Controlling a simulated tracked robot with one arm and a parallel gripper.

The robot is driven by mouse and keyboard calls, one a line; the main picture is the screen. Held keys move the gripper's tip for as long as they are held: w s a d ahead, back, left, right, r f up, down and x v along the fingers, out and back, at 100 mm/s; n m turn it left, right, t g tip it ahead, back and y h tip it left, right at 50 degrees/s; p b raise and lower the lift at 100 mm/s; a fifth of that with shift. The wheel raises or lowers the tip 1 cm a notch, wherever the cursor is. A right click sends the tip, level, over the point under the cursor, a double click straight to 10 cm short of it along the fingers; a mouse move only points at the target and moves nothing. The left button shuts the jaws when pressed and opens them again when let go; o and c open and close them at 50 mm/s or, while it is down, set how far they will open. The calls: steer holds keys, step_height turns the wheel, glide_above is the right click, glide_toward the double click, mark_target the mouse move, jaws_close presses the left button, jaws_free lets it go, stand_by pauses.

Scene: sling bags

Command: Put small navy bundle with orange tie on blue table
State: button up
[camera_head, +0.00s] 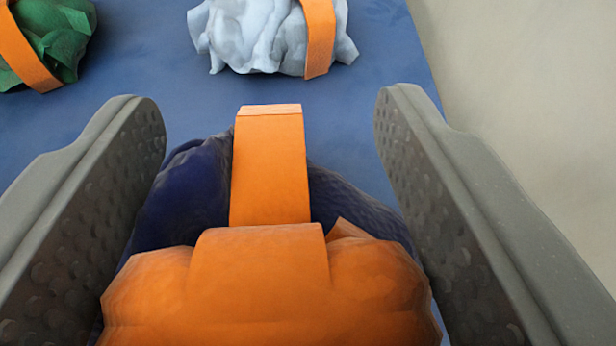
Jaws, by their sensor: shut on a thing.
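The small navy bundle (190,195) is in the lower middle of the view, between the two jaws. Its flat orange tie (270,165) runs up over its middle. A bulging, folded orange part (265,290) covers the near side of the bundle and hides much of the navy. My gripper (268,130) is shut on the bundle, with one grey, dimpled jaw on each side. The blue table (375,90) spreads below and behind. I cannot tell whether the bundle touches it.
A light blue bundle with an orange tie (255,38) lies on the blue table at the top middle. A green bundle with an orange tie (62,35) lies at the top left. The table's right edge borders a pale floor (520,80). Blue surface between the bundles is clear.

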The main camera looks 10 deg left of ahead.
step_height(320, 180, down, 3)
steer(key=shift+b, duration=0.3)
steer(key=o, duration=1.2)
steer(key=p+v, duration=0.1)
steer(key=v, duration=1.1)
